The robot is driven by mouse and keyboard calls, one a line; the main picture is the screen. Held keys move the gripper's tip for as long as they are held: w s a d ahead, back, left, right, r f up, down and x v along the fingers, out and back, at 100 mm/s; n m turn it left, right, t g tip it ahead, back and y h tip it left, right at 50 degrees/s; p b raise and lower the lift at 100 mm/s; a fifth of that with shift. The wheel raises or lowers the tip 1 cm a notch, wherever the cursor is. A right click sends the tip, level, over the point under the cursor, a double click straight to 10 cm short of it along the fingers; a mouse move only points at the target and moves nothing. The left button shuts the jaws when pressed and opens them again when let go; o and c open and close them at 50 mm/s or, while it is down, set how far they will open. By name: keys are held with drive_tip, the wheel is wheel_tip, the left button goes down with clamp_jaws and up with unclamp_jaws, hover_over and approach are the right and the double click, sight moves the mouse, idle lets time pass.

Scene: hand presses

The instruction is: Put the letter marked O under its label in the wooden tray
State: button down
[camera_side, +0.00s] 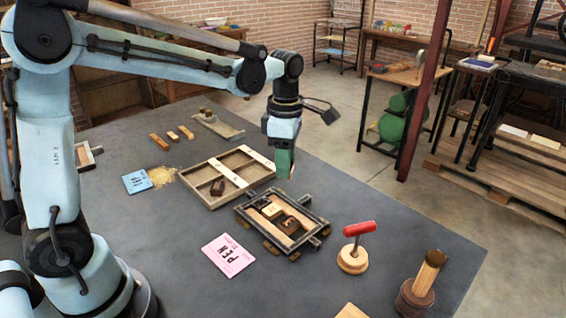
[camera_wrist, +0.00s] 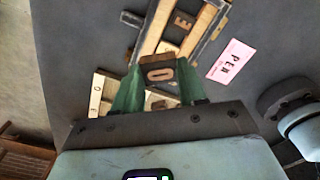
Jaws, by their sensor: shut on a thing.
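My gripper (camera_wrist: 157,84) has green fingers shut on a wooden letter block marked O (camera_wrist: 160,73). In the side view my gripper (camera_side: 284,172) hangs above the table, by the right end of the wooden tray (camera_side: 196,199) and behind the press frame; the held block is hard to make out there. The tray has a white label strip (camera_side: 232,173) across it and a dark block (camera_side: 217,187) in its near part. In the wrist view the tray's strip (camera_wrist: 97,92) shows an O label left of the fingers; the rest is partly hidden.
The dark-railed press frame (camera_side: 312,240) holds letter blocks, one marked E (camera_wrist: 183,20). A blue card (camera_side: 137,182) lies left of the tray.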

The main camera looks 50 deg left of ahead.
drive_tip(key=w+a+n, duration=0.2)
drive_tip(key=a, duration=0.5)
hover_over(252, 175)
wheel_tip(252, 175, down, 7)
drive_tip(key=shift+r, duration=0.1)
drive_tip(key=shift+f, duration=2.1)
drive_tip(key=shift+f, duration=0.1)
drive_tip(key=c, duration=0.9)
unclamp_jaws()
